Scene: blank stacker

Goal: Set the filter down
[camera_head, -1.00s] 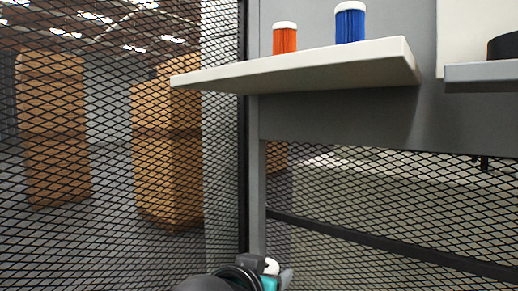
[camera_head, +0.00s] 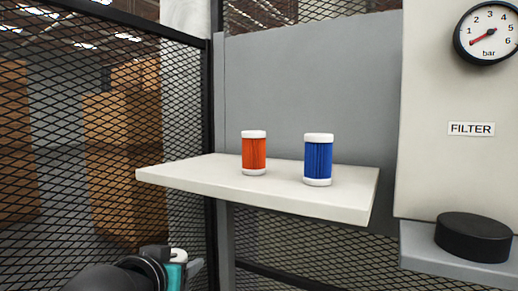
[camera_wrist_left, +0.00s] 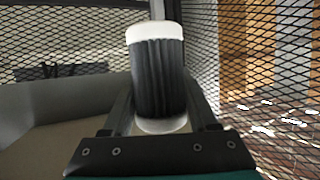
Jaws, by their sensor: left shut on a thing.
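A dark grey pleated filter with white end caps (camera_wrist_left: 158,80) is between the fingers of my left gripper (camera_wrist_left: 165,118) in the left wrist view. The gripper is shut on it. In the head view my left gripper (camera_head: 186,268) is low at the left, below and in front of the pale shelf (camera_head: 200,180); the held filter is mostly hidden there. An orange filter (camera_head: 254,153) and a blue filter (camera_head: 318,160), both white-capped, stand upright and apart on the shelf. My right gripper is not in view.
A pale housing with a FILTER label (camera_head: 471,129) and a pressure gauge (camera_head: 487,30) is at the right. A black round cap (camera_head: 474,237) rests on a grey ledge (camera_head: 440,265) below. The shelf's left part is clear. Mesh fencing (camera_head: 60,130) stands at the left.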

